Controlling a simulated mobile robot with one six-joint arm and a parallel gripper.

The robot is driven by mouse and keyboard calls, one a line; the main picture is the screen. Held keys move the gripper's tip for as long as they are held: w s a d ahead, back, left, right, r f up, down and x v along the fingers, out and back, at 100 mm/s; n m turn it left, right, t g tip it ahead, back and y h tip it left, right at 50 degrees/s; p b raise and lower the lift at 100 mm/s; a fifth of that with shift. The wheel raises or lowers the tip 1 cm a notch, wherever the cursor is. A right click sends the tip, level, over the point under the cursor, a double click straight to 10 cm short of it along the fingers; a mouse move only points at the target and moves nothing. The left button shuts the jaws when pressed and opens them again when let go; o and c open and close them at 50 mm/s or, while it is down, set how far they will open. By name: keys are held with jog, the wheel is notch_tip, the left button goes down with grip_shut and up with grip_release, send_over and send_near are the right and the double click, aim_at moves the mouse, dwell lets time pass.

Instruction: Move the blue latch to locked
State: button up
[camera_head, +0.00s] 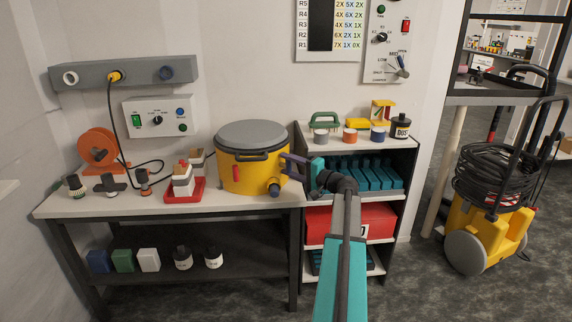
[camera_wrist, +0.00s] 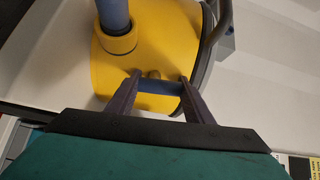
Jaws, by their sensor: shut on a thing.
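The yellow drum (camera_head: 236,178) with a grey lid (camera_head: 252,135) stands on the bench. The blue latch (camera_wrist: 160,88) is a short bar on the drum's side, seen between my fingers in the wrist view. My gripper (camera_head: 286,166) reaches the drum's right side from the right; in the wrist view (camera_wrist: 158,82) its dark fingers are closed on the latch, one at each end. A small yellowish stub (camera_wrist: 153,74) shows just beyond the latch. In the head view my fingers largely hide the latch, and I cannot tell its lock position.
A blue-ended spout (camera_head: 274,190) juts from the drum near my fingers, and it also shows in the wrist view (camera_wrist: 113,14). A red tray (camera_head: 187,194) with containers sits left of the drum. A shelf unit (camera_head: 398,143) with teal racks stands right of the bench.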

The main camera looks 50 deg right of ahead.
jog(key=shift+w+r+m, duration=0.1)
jog(key=shift+r+m, duration=0.05)
jog(key=shift+m, duration=0.35)
jog(key=o, duration=1)
jog(key=shift+o, duration=0.2)
jog(key=s+d, duration=0.1)
jog(key=s, duration=1.3)
jog(key=shift+d+p, duration=0.15)
jog(key=shift+p, duration=0.15)
jog(key=shift+w, duration=0.1)
